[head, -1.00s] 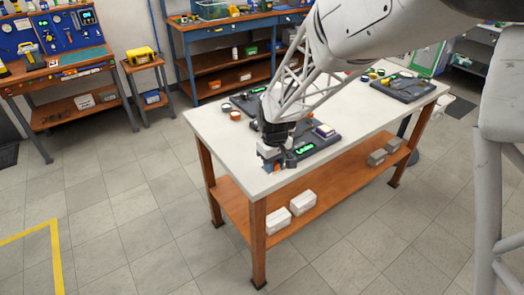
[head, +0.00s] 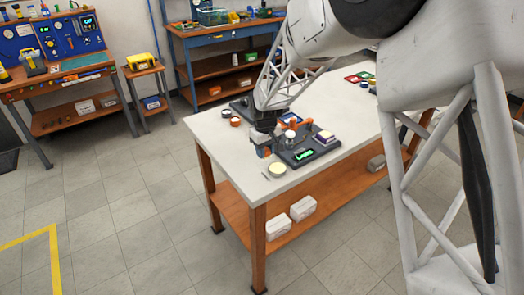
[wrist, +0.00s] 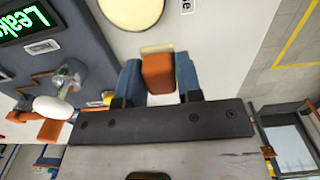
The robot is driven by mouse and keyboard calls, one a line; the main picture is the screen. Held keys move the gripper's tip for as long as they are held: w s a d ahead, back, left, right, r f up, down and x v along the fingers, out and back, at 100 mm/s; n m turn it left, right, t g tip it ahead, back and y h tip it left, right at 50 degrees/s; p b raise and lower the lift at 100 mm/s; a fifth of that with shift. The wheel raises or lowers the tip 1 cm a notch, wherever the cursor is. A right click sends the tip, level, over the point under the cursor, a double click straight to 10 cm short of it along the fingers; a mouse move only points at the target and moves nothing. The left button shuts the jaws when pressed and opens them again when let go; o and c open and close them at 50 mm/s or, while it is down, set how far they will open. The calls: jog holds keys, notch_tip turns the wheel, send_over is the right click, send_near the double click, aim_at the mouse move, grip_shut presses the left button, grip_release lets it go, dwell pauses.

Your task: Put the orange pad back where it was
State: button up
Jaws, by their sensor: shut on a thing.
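The orange pad (wrist: 157,73) is a small block between the two blue fingers of my gripper (wrist: 158,78) in the wrist view. The gripper is shut on it. A pale yellow strip (wrist: 157,48) shows just beyond the pad; I cannot tell whether it is part of it. In the head view my gripper (head: 264,151) is low over the white table, at the left side of the dark test board (head: 325,148). The board carries a lit green display (head: 304,154), which reads "Leaks" in the wrist view (wrist: 28,22). Whether the pad touches the table cannot be told.
A pale yellow round dish (head: 277,169) lies on the white table (head: 235,150) in front of my gripper. A clear part with a white knob (wrist: 52,107) stands on the board's side. Orange round parts (head: 235,121) lie behind. The table's left edge is close.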

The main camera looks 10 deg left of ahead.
jog(key=shift+w+a+f, duration=0.1)
jog(key=shift+w+a, duration=0.2)
jog(key=shift+w, duration=0.45)
jog(key=shift+w+a+f, duration=0.1)
jog(key=shift+w+a, duration=0.25)
jog(key=shift+w, duration=0.4)
jog(key=shift+w+a, duration=0.3)
jog(key=shift+w, duration=0.45)
jog(key=shift+f, duration=1.75)
jog(key=shift+f, duration=0.1)
jog(key=o, duration=0.9)
notch_tip(320, 180, up, 12)
